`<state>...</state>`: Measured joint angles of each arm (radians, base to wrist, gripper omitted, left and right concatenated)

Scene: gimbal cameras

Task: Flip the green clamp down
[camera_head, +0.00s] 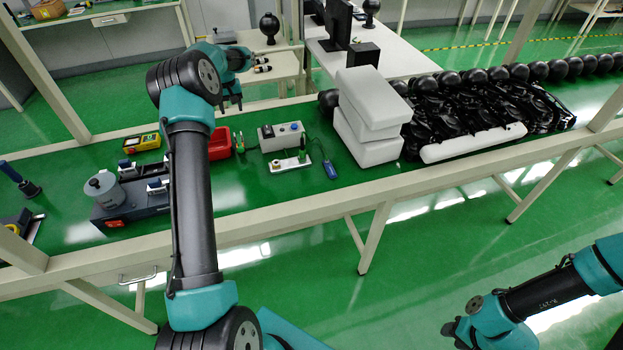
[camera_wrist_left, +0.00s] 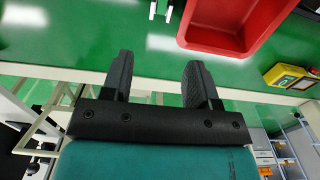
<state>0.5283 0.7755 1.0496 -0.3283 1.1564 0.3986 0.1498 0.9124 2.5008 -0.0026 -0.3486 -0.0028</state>
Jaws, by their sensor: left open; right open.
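A grey control box (camera_head: 281,138) stands behind the plate. A red bin (camera_head: 219,144) is left of it, also in the left wrist view (camera_wrist_left: 212,42). A blue tool (camera_head: 330,169) and white blocks (camera_head: 366,152) lie to the right. A yellow device (camera_head: 142,143) is far left.

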